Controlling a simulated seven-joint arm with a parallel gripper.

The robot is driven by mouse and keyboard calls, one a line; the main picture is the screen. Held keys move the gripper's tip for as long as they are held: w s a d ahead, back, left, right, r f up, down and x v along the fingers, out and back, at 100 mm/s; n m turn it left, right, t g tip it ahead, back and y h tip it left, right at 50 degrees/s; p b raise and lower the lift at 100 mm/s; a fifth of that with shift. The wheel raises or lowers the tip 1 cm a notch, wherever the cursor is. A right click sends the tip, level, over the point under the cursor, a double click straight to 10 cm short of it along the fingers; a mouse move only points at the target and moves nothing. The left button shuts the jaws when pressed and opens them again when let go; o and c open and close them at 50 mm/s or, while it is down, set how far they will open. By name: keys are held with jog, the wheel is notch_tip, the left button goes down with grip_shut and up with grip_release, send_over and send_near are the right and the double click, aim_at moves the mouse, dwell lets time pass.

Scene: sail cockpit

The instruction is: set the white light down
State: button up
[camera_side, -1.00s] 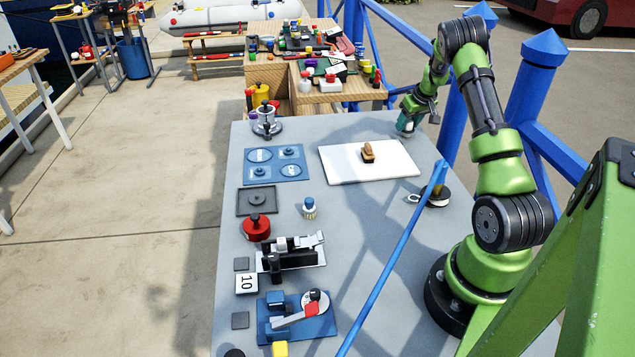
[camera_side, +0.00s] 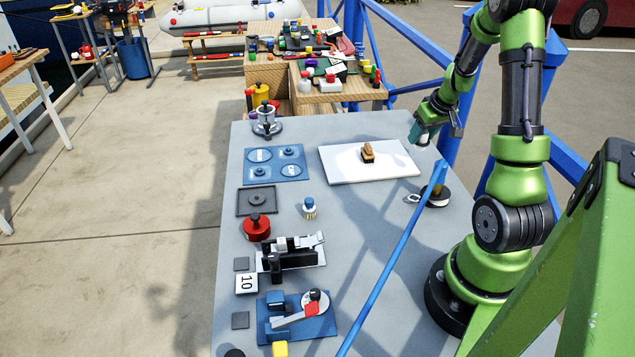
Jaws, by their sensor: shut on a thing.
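My gripper (camera_side: 423,134) is small in the picture, at the back right of the grey table, just right of the white board's far corner. It is shut on a small pale thing (camera_side: 424,140), which I take for the white light. The fingers hide most of it, so its shape is unclear. The held thing appears to be above the table, but its exact height is hard to tell from here.
The grey table (camera_side: 345,235) bears a white board (camera_side: 340,170) with a brown-handled brush (camera_side: 368,153), a blue marked plate (camera_side: 275,165), a red round container (camera_side: 256,227) and a small blue-topped item (camera_side: 309,208). A blue rail (camera_side: 395,255) crosses in front.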

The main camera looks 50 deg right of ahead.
aim_at(423, 144)
jog(key=shift+s+a+r, duration=0.1)
jog(key=shift+s+a, duration=0.2)
jog(key=shift+a, duration=0.1)
jog(key=shift+s+a+r, duration=0.1)
jog(key=shift+a+r, duration=0.05)
jog(key=shift+r, duration=0.1)
notch_tip(423, 144, up, 8)
jog(key=w+a+n+y, duration=0.2)
jog(key=w+a+n, duration=0.2)
jog(key=w+a, duration=0.85)
jog(key=w+a+n, duration=0.2)
jog(key=w+a, duration=0.1)
jog(key=a, duration=0.5)
jog(key=w+a+n, duration=0.2)
jog(key=a, duration=0.5)
jog(key=shift+y, duration=0.4)
jog(key=f, duration=0.8)
jog(key=shift+w+f, duration=0.2)
jog(key=shift+f, duration=0.15)
jog(key=shift+a+f, duration=0.1)
jog(key=shift+f, duration=2.25)
jog(key=shift+f, duration=0.1)
